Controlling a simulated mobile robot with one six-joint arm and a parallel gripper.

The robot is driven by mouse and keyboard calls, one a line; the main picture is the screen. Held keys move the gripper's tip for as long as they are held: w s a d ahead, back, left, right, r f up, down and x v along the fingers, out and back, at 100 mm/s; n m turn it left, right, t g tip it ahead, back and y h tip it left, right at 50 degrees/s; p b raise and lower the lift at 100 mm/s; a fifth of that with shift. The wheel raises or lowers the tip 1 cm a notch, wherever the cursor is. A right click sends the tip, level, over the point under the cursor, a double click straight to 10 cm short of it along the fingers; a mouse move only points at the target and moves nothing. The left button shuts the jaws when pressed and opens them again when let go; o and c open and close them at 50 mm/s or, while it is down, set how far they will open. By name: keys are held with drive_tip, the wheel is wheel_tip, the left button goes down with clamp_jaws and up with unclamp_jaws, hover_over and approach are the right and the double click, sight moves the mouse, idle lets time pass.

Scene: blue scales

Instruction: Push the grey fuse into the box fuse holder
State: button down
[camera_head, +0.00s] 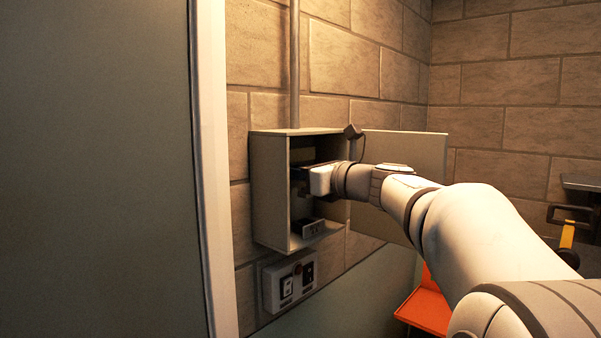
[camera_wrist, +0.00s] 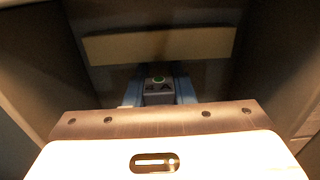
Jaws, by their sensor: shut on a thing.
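The grey wall box (camera_head: 268,190) stands open, and my gripper (camera_head: 300,174) reaches inside it at mid-height. In the head view the fuse is hidden by my gripper and the box's shade. The fuse holder is not clearly made out. I cannot tell whether the fuse touches it.
The box door (camera_head: 400,165) hangs open to the right, behind my arm. A dark block with a pale label (camera_head: 313,228) sits on the box floor. A switch panel (camera_head: 290,283) is below. A pale strip (camera_wrist: 160,45) crosses the box interior.

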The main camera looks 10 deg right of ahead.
drive_tip(key=shift+f, duration=0.1)
wheel_tip(320, 180, down, 6)
drive_tip(key=b, duration=0.5)
drive_tip(key=shift+r, duration=0.2)
drive_tip(key=shift+d, duration=0.1)
idle(1.4)
drive_tip(key=shift+f+b, duration=0.35)
drive_tip(key=shift+f, duration=0.25)
idle(0.6)
drive_tip(key=c, duration=1.1)
unclamp_jaws()
drive_tip(key=shift+c, duration=0.2)
drive_tip(key=v, duration=0.7)
drive_tip(key=shift+s+d, duration=0.2)
drive_tip(key=shift+s, duration=0.1)
